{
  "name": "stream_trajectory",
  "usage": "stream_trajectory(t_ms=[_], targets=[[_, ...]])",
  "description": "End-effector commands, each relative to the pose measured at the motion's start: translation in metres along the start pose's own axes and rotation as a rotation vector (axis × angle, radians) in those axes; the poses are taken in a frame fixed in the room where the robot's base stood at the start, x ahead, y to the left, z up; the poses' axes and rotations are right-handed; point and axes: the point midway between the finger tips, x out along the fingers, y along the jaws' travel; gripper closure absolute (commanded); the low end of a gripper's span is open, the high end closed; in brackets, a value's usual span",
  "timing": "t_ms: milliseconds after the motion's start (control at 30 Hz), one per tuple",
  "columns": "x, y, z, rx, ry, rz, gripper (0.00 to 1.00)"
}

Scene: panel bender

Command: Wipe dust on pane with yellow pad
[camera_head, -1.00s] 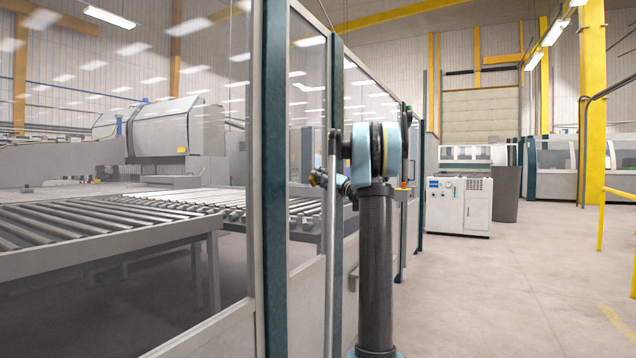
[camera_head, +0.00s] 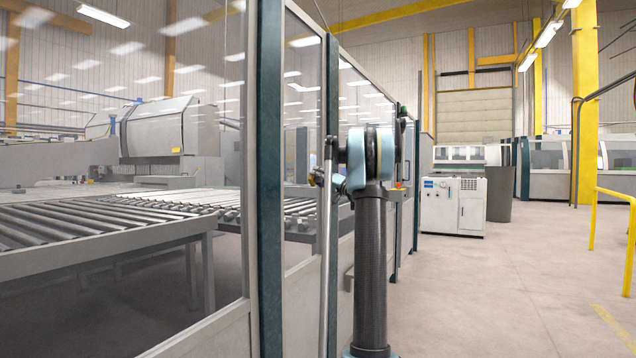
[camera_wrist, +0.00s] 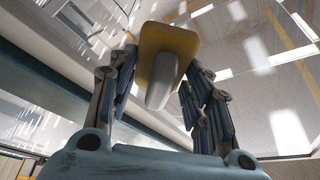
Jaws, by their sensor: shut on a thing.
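The yellow pad (camera_wrist: 172,40) shows in the wrist view, with a pale grey handle (camera_wrist: 160,88) pointing back toward the camera. My gripper (camera_wrist: 163,72) has its two jointed fingers on either side of the pad's handle and is shut on it. A glass pane (camera_wrist: 245,65) with bright lamp reflections lies beyond the pad; I cannot tell whether the pad touches it. In the head view, framed glass panes (camera_head: 305,110) stand left of and behind my arm. The gripper and pad are mostly hidden there. I cannot make out dust clearly on any pane.
A dark teal post (camera_head: 267,200) and pale lower panels frame the glass. Roller conveyors (camera_head: 80,225) lie behind the glass. A white cabinet (camera_head: 453,205) and a dark bin (camera_head: 499,194) stand farther back. The floor on the right is open, with a yellow railing (camera_head: 612,193) at its edge.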

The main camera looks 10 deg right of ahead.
Motion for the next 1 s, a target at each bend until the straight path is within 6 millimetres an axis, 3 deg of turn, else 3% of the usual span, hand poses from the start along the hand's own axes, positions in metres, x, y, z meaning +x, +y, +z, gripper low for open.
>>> stream_trajectory(t_ms=[700,1000], targets=[[-0.05,0.0,-0.021,-0.001,0.001,0.0,0.74],[-0.054,0.0,-0.023,0.0,0.001,0.001,0.74]])
